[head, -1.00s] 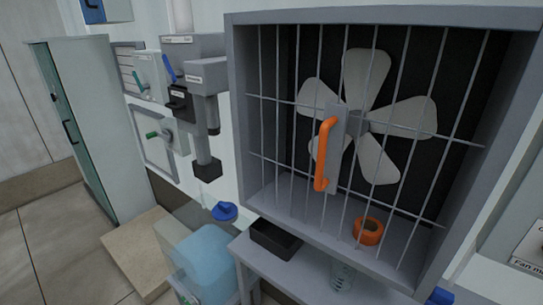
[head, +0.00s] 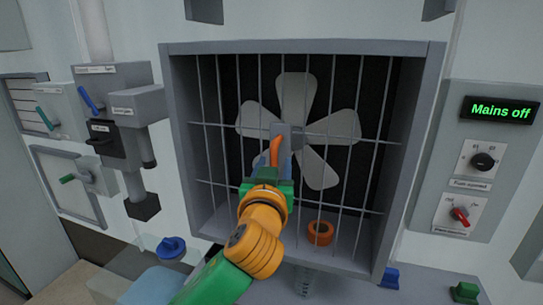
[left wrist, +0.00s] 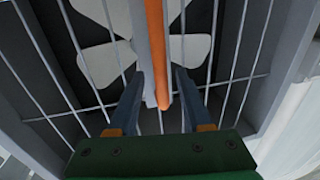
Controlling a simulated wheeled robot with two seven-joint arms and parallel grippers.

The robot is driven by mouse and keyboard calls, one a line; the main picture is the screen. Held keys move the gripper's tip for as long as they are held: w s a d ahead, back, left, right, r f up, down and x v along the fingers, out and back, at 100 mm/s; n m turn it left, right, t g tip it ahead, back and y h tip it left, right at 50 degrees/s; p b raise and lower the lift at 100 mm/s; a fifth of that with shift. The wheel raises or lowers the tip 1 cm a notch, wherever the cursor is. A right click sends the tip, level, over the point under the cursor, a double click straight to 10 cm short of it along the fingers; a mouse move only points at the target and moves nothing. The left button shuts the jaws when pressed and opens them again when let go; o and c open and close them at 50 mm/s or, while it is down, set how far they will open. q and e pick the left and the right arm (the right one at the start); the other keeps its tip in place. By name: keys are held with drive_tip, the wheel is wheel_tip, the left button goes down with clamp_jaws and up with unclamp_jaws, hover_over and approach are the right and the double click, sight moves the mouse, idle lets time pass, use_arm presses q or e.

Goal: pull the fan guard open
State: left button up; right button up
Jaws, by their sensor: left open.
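The fan guard (head: 340,207) is a grid of grey bars across the front of a grey box housing. It looks closed. Its orange upright handle (head: 277,150) sits on a grey plate near the middle. A grey fan (head: 296,98) is behind the bars. My left gripper (head: 266,163) is in front of the guard and hides the handle's lower part. In the left wrist view my left gripper (left wrist: 158,76) is open, with its fingers on either side of the orange handle (left wrist: 155,40); I see gaps beside it. My right gripper is not in view.
An orange ring (head: 320,233) lies on the housing floor behind the bars. The grey housing frame (head: 425,140) surrounds the guard. At right are a "Mains off" display (head: 500,110) and a red switch (head: 460,215). Valves and a blue knob (head: 171,247) are at left.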

use_arm(q)
drive_tip(key=shift+w, duration=0.55)
drive_tip(key=shift+s, duration=0.15)
clamp_jaws()
idle(0.9)
